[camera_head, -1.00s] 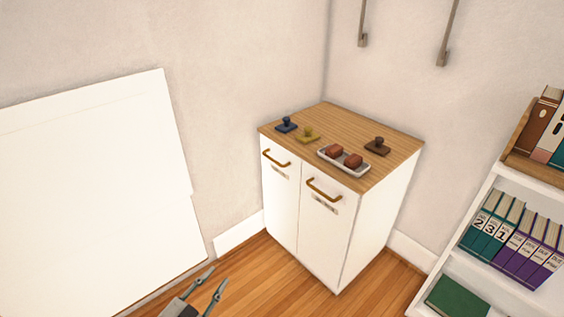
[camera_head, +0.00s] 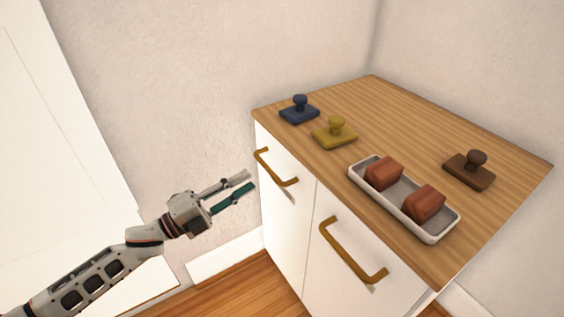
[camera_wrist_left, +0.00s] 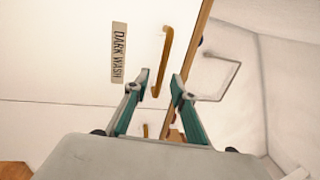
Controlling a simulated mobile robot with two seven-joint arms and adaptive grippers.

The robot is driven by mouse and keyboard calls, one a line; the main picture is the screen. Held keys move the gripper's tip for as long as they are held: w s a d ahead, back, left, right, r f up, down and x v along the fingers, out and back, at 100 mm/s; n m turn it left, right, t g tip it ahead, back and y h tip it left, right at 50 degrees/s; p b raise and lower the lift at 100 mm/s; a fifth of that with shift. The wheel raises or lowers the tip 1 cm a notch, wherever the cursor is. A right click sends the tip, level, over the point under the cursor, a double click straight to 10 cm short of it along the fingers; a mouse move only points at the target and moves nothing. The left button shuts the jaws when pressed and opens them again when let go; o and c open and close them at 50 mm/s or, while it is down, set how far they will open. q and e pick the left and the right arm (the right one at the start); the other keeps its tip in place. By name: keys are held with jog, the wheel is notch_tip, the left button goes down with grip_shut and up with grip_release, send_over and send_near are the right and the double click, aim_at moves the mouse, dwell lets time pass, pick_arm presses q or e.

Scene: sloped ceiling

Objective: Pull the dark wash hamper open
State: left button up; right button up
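The dark wash hamper (camera_head: 278,215) is the left white front of the cabinet, closed, with a brass bar handle (camera_head: 275,169). In the left wrist view its label (camera_wrist_left: 118,52) reads DARK WASH beside the same handle (camera_wrist_left: 163,62). My left gripper (camera_head: 249,181) is open and empty, just left of and in front of this handle. In the left wrist view the handle lies in line with the gap between the fingertips, apparently beyond them and not gripped. The exact distance is hard to tell. My right gripper is not in view.
The neighbouring right front (camera_head: 350,285) has its own brass handle (camera_head: 351,252). On the wooden top (camera_head: 400,130) stand a blue stamp (camera_head: 299,112), a yellow stamp (camera_head: 335,133), a brown stamp (camera_head: 469,170) and a white tray (camera_head: 432,235) with two reddish-brown blocks. A white panel (camera_head: 60,170) stands left.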

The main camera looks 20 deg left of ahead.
aim_at(267, 167)
pick_arm(q)
jog(key=shift+r+b+x, duration=0.2)
jog(key=shift+b+x, duration=0.2)
jog(key=shift+x, duration=3.45)
jog(key=shift+s, duration=0.1)
grip_shut()
